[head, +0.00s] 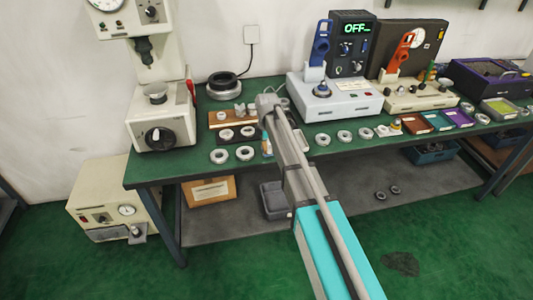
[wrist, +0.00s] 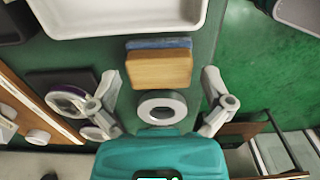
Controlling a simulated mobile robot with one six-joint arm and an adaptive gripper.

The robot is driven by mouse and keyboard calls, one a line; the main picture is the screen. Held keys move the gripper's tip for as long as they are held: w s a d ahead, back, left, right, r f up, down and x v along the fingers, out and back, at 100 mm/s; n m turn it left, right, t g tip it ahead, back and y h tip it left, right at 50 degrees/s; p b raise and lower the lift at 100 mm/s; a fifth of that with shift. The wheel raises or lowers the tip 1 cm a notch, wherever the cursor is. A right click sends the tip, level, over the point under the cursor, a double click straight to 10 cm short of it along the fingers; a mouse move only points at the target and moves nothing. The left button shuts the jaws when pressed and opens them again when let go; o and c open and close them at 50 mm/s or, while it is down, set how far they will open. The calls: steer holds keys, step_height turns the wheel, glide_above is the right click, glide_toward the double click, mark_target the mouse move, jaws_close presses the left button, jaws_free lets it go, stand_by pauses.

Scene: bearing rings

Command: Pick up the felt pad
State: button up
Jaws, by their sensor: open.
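My gripper (wrist: 162,106) is open and empty, its two fingers spread wide above the bench. A light grey ring (wrist: 162,107) with a dark centre shows between the fingers, apart from both. Just beyond it lies a tan block (wrist: 160,69) with a blue strip (wrist: 158,43) along its far edge; I cannot tell for sure whether this is the felt pad. In the head view my gripper (head: 268,101) is over the left part of the green bench, and my arm hides part of the surface below. No other thing is clearly a felt pad.
A white tray (wrist: 122,25) lies beyond the block in the wrist view. A dark plate (wrist: 50,82) with rings is to the left. In the head view, a press (head: 163,115), a white instrument (head: 335,97) and several rings (head: 219,155) crowd the green bench (head: 170,172).

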steer(key=shift+f, duration=0.35)
stand_by(0.4)
steer(key=c, duration=1)
steer(key=shift+o, duration=0.2)
steer(key=shift+r, duration=0.15)
step_height(320, 180, up, 2)
steer(key=shift+r+p, duration=0.25)
steer(key=shift+p, duration=1)
steer(key=s+d+r+p, duration=0.4)
steer(key=s+r+p, duration=0.6)
steer(key=s, duration=0.3)
steer(key=shift+s+r, duration=0.15)
steer(key=shift+s, duration=0.05)
steer(key=shift+d, duration=0.1)
